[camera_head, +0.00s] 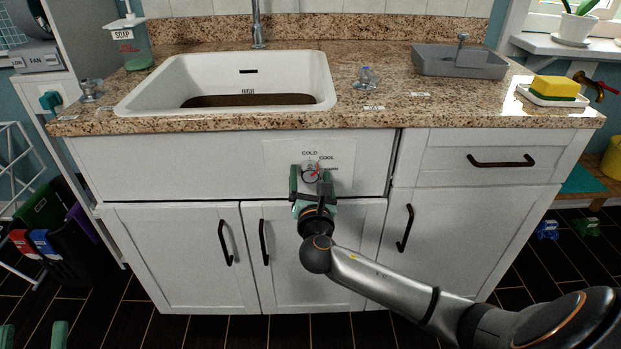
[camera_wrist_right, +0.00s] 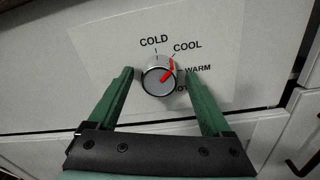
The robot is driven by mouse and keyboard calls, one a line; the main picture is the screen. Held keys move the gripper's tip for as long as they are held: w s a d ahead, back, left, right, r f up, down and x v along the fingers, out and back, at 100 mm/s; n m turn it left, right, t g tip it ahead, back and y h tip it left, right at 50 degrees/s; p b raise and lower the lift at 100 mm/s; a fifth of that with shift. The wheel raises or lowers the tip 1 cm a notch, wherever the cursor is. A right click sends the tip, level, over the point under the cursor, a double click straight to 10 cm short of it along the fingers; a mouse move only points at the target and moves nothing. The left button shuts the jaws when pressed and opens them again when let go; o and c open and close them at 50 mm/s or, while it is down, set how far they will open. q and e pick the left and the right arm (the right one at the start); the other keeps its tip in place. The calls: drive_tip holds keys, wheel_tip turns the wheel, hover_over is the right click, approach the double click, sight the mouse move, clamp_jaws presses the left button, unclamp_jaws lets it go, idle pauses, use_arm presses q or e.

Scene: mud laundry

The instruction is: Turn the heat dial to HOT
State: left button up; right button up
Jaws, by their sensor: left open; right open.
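The heat dial (camera_wrist_right: 155,84) is a round silver knob on a white label panel (camera_wrist_right: 108,55) on the cabinet front. Its red pointer slants up and right, on the COOL-to-WARM side. COLD, COOL and WARM are readable; the HOT word is partly hidden by a finger. In the head view the dial (camera_head: 310,172) is small, below the sink. My right gripper (camera_wrist_right: 158,71) is open, its green fingers on either side of the dial; I cannot tell whether they touch it. My left gripper (camera_head: 34,337) is open and empty at the bottom left, only its green fingertips showing.
The granite counter (camera_head: 400,115) with the white sink (camera_head: 325,80) overhangs the panel. Cabinet door handles (camera_head: 263,242) stick out below, and a drawer handle (camera_head: 500,161) to the right. A white rack (camera_head: 20,165) stands at the left. Floor in front is clear.

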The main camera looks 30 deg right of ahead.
drive_tip(key=shift+c, duration=0.3)
clamp_jaws()
idle(0.3)
